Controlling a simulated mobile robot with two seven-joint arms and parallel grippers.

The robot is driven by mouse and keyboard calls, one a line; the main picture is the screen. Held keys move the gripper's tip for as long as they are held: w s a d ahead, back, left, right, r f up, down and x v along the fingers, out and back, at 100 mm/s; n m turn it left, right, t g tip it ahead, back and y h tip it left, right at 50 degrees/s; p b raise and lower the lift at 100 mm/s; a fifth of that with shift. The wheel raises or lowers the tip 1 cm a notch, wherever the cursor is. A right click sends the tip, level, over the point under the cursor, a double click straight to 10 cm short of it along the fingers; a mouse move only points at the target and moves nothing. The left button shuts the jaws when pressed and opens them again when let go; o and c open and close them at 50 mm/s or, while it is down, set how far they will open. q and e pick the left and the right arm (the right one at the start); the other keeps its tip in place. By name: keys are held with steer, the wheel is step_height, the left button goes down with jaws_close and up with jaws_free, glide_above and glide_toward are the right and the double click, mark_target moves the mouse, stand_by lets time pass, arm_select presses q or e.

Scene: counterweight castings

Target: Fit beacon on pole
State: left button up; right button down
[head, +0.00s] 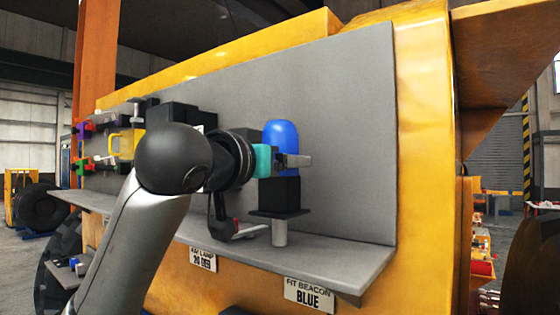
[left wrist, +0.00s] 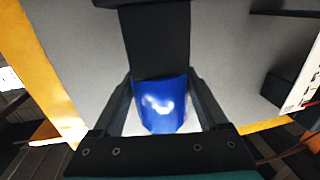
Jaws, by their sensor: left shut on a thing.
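The beacon has a blue dome (head: 281,138) over a black body (head: 279,190). My left gripper (head: 292,160) is shut on the dome from the left side. In the left wrist view the blue dome (left wrist: 160,104) sits between the two fingers, with the dark body (left wrist: 160,40) beyond it. The beacon looks upright. Below it are a flat black plate (head: 280,213) and a short pale grey pole (head: 280,233) standing on the grey shelf. I cannot tell whether the body rests on the pole or is just above it. My right gripper is out of view.
The grey shelf (head: 340,270) runs along a grey back panel (head: 350,120). A sign reading "FIT BEACON BLUE" (head: 308,296) hangs below its edge. A dark hooked part (head: 232,228) is left of the pole. Coloured fittings (head: 84,148) are at far left. The shelf right of the pole is clear.

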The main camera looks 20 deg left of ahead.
mark_target(272, 194)
arm_select(q)
steer(key=shift+f+b, duration=1.7)
steer(key=shift+f, duration=0.75)
steer(key=o, duration=1.6)
steer(key=s+a+b, duration=0.1)
steer(key=s, duration=0.4)
steer(key=s+a+b, duration=0.1)
steer(key=s, duration=0.4)
steer(key=s+a+b, duration=0.1)
steer(key=s, duration=0.4)
